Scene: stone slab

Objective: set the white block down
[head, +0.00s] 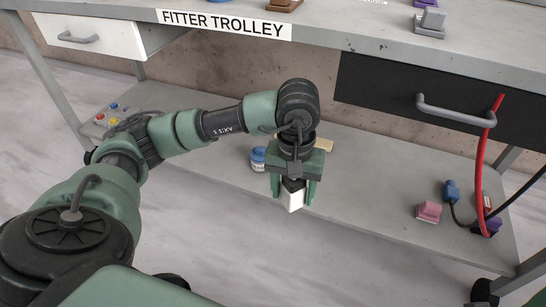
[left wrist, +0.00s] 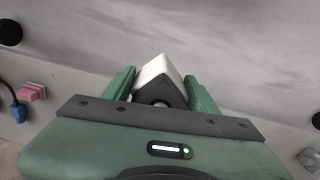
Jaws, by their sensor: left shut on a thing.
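The white block (head: 292,198) hangs between the fingers of my left gripper (head: 293,192) in the head view. The gripper points down and is shut on the block, in front of the trolley's grey lower shelf (head: 370,190). In the left wrist view the white block (left wrist: 160,78) sits between the two green fingers of the gripper (left wrist: 160,90), with its pale top face and a darker side showing. Whether the block touches any surface is hard to tell. My right gripper is in neither view.
On the lower shelf stand a blue-and-white jar (head: 258,160), a tan piece (head: 323,145) partly behind the gripper, a pink block (head: 428,211) and a blue plug (head: 451,190).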

